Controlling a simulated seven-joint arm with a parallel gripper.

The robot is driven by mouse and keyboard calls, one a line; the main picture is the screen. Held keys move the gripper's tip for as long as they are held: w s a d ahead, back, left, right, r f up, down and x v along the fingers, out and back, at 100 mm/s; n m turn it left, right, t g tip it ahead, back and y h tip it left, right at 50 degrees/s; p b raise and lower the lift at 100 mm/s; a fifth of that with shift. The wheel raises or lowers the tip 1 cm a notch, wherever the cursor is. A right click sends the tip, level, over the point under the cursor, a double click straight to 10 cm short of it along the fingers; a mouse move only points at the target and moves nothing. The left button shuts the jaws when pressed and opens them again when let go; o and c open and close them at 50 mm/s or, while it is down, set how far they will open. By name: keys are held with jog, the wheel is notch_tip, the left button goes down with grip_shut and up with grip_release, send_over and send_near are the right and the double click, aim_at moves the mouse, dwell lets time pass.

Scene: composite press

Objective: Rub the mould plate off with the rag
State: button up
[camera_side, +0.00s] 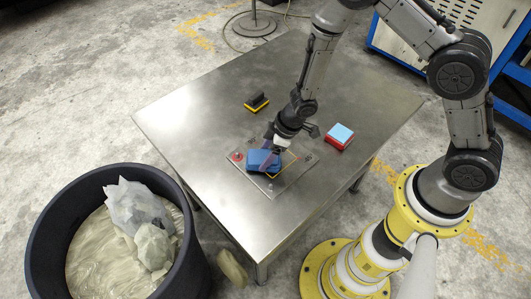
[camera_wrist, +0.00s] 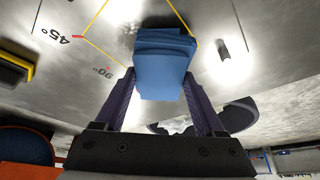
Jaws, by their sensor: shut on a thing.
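The blue folded rag (camera_side: 263,160) is between the fingers of my gripper (camera_side: 271,148), which is shut on it. In the wrist view the rag (camera_wrist: 163,62) sits between the two dark fingertips (camera_wrist: 160,78). The rag is over the upper left part of the mould plate (camera_side: 273,187), a flat grey plate lying on the metal table. I cannot tell whether the rag touches the plate. A yellow outline and the marks 45° and 90° show on the plate in the wrist view; the rag hides part of the outline.
A black and yellow brush-like block (camera_side: 256,102) lies behind the plate on the table (camera_side: 190,115). A red and light-blue block (camera_side: 340,136) lies to the right. A small upright pin (camera_wrist: 231,49) shows near the rag. A dark bin (camera_side: 50,232) with crumpled bags stands at lower left.

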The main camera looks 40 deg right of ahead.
jog(key=shift+f, duration=0.55)
dwell(0.7)
jog(key=shift+d+r, duration=0.1)
jog(key=shift+d, duration=1.15)
jog(key=shift+s+d+f, duration=0.1)
jog(key=shift+d+f, duration=0.05)
jog(key=shift+d, duration=1.15)
jog(key=shift+d+f, duration=0.1)
jog(key=shift+d, duration=1.15)
jog(key=shift+a+r, duration=0.15)
jog(key=shift+a, duration=0.65)
jog(key=shift+a+r, duration=0.1)
jog(key=shift+a, duration=0.65)
jog(key=shift+a+f, duration=0.2)
jog(key=shift+a, duration=1.7)
jog(key=shift+a+f, duration=0.1)
jog(key=shift+a, duration=0.25)
